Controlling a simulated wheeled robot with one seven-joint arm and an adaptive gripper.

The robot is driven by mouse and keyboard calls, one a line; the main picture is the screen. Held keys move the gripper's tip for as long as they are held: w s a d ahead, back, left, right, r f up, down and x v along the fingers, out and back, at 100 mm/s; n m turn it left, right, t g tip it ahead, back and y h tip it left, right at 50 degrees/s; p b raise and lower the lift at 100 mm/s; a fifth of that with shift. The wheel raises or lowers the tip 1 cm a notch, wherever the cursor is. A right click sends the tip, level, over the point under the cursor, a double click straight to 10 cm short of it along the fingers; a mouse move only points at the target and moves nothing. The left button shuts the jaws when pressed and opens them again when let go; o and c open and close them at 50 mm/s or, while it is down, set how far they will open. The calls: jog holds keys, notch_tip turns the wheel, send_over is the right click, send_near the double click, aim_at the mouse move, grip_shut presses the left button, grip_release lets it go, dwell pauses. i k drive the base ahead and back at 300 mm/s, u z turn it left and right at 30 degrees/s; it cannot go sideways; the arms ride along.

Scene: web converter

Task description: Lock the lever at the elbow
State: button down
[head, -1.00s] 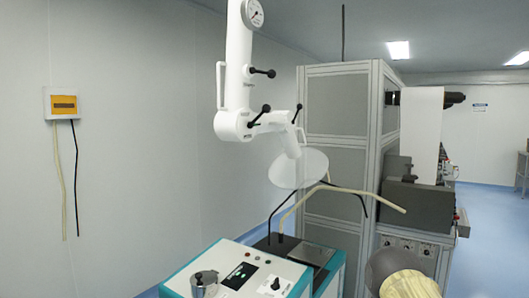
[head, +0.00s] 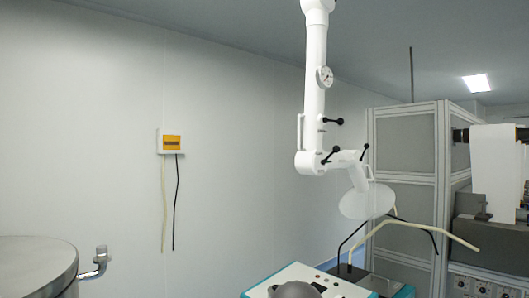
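A black lever (head: 330,156) with a ball end sticks up and right at the elbow. Another black lever (head: 333,121) points right from the tube above it, and a third (head: 364,152) stands near the hood joint. I cannot tell whether the levers are locked. My gripper is not in view.
A teal-edged console (head: 330,281) stands below the hood, with a dark grey rounded shape (head: 295,290) partly covering it. A grey framed machine (head: 405,165) is at right. A steel vessel (head: 38,262) is at lower left. The wall between has an electrical box (head: 170,142).

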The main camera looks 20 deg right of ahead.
aim_at(336, 148)
jog(key=u, duration=0.3)
jog(key=k, duration=0.45)
jog(key=u, duration=0.75)
jog(key=i, duration=1.15)
jog(key=z, duration=1.25)
jog(key=i, duration=0.8)
jog(key=z, duration=0.9)
